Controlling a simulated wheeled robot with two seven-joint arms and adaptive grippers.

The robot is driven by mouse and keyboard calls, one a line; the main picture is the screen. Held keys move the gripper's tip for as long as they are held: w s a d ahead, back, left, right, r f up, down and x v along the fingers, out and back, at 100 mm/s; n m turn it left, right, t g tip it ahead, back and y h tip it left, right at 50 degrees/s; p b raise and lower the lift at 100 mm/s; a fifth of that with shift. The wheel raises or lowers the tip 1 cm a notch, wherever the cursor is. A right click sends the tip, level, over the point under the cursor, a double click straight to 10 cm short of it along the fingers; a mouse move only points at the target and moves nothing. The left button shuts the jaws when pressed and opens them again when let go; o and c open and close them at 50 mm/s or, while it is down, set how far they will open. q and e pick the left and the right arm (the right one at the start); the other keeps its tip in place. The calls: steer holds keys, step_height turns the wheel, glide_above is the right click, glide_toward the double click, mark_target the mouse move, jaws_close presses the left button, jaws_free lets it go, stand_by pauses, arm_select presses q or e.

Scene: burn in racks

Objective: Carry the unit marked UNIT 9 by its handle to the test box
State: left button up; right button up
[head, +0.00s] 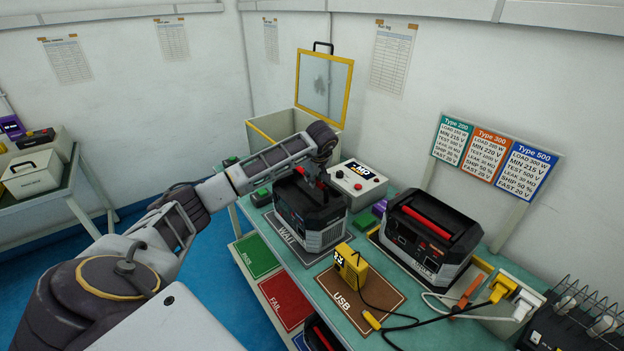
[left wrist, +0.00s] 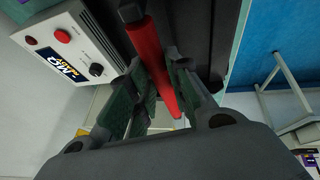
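A black and grey unit with a red handle (head: 318,225) stands on the grey WAIT mat (head: 289,238). Its marking is too small to read. My left gripper (head: 318,178) is over it from above. In the left wrist view the red handle (left wrist: 150,48) runs between the two fingers (left wrist: 160,78), which appear closed on it. A second black and grey unit with a red handle (head: 425,240) stands to the right; its number is not clear. The test box, apparently the open box with the yellow-framed clear lid (head: 325,85), is at the back. My right gripper is out of view.
A control box with a red button (head: 358,185) stands behind the held unit. A yellow device (head: 350,264) with a black cable is on the USB mat (head: 385,293). Green PASS and red FAIL mats (head: 285,299) lie lower left. A type sign (head: 495,157) rises behind the bench.

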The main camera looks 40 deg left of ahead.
arm_select(q)
steer(key=shift+w, duration=0.15)
steer(key=o, duration=1.9)
steer(key=shift+p+v, duration=0.7)
steer(key=shift+v, duration=0.35)
steer(key=shift+p+v, duration=0.9)
steer(key=shift+v, duration=0.6)
